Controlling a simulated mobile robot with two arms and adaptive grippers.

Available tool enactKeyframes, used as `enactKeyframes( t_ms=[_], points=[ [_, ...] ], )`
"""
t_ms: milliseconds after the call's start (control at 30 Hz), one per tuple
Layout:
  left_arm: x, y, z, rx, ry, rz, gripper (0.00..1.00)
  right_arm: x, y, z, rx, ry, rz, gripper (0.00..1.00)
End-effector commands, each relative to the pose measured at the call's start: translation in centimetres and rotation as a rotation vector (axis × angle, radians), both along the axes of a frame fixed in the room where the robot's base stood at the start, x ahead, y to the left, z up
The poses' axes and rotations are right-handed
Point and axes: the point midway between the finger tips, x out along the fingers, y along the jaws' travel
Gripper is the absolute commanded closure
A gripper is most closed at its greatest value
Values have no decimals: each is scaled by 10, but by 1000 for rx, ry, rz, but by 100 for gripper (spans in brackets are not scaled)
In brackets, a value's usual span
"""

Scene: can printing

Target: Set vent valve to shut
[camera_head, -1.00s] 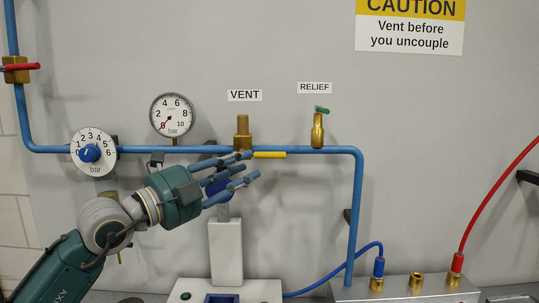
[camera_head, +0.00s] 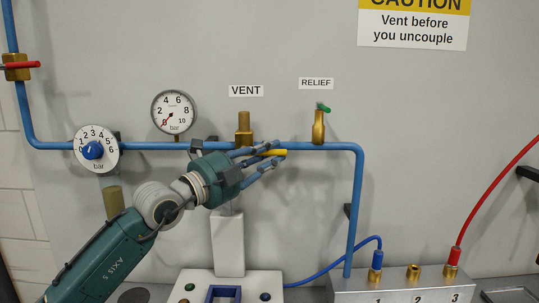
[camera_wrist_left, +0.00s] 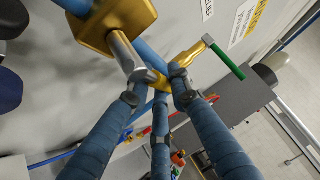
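The vent valve (camera_head: 243,130) is a brass body on the blue pipe under the VENT label. Its yellow handle (camera_head: 275,153) points right, along the pipe. In the left wrist view, the brass body (camera_wrist_left: 115,22) is at the top, with a silver lever leading to the yellow handle (camera_wrist_left: 158,82). My left gripper (camera_head: 279,152) has its fingers around the handle, above and below it. In the left wrist view its blue fingertips (camera_wrist_left: 159,86) lie close about the handle; whether they press on it is unclear. My right gripper is not in view.
The relief valve (camera_head: 318,128) with a green lever stands right of the vent valve. A gauge (camera_head: 173,111) reads near zero. A blue-knobbed dial (camera_head: 92,149) is at left. Below are a white fixture (camera_head: 228,248) and a grey block with numbered ports (camera_head: 402,290).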

Motion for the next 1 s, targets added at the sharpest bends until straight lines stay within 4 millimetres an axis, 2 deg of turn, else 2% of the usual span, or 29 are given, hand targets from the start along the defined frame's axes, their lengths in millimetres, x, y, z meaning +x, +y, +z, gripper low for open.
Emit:
enactKeyframes(
  t_ms=[467, 667, 1000],
  points=[
    [0, 0, -4, 64, 4, -1, 100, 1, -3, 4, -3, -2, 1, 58],
    [0, 2, -11, 195, 3, -1, 100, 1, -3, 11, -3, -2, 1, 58],
    [0, 10, -29, 513, 2, -1, 100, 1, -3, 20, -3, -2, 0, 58]
  ],
)
